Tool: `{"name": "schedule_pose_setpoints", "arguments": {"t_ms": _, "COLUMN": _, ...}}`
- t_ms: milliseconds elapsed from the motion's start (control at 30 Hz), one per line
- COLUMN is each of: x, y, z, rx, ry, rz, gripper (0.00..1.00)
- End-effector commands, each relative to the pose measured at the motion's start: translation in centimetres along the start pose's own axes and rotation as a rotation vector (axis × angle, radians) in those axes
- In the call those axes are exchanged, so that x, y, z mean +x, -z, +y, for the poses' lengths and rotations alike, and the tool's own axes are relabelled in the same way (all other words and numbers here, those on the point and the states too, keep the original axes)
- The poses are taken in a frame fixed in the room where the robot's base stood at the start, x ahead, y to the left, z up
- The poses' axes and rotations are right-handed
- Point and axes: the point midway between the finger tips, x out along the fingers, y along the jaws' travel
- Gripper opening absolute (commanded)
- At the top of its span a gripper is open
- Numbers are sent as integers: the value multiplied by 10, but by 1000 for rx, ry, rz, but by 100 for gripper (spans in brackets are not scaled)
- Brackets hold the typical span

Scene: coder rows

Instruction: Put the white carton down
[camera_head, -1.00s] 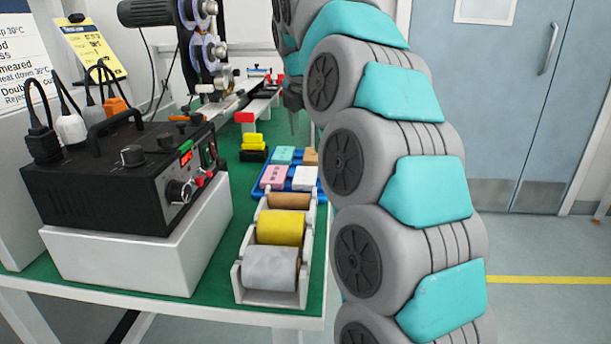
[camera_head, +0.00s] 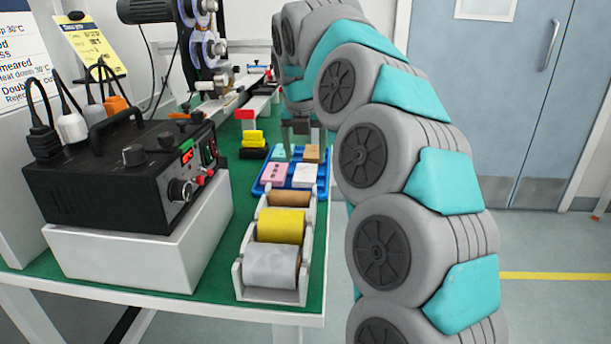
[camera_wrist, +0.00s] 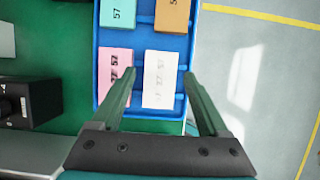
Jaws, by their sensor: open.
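The white carton (camera_head: 305,177) lies in the front right compartment of a blue tray (camera_head: 268,191) on the green bench. My gripper (camera_wrist: 160,75) is open. Its left finger overlaps the pink carton (camera_wrist: 115,66) in the picture and its right finger overlaps the tray's right edge. In the head view my gripper (camera_head: 303,145) is over the tray, fingers pointing down. I cannot tell whether a finger touches the carton.
A teal carton (camera_wrist: 118,12) and an orange-brown carton (camera_wrist: 172,14) fill the tray's far compartments. A rack with a yellow roll (camera_head: 281,226) and others stands in front. A black power unit (camera_head: 125,175) stands left. The bench's right edge is close to the tray.

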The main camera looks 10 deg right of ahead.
Motion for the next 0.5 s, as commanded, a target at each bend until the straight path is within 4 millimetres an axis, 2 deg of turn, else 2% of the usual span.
{"name": "schedule_pose_setpoints", "arguments": {"t_ms": 233, "x": 34, "y": 4, "z": -2, "rx": 0, "ry": 0, "rz": 4, "gripper": 78}}
{"name": "schedule_pose_setpoints", "arguments": {"t_ms": 500, "x": 39, "y": 2, "z": -2, "rx": 1, "ry": 0, "rz": -1, "gripper": 78}}
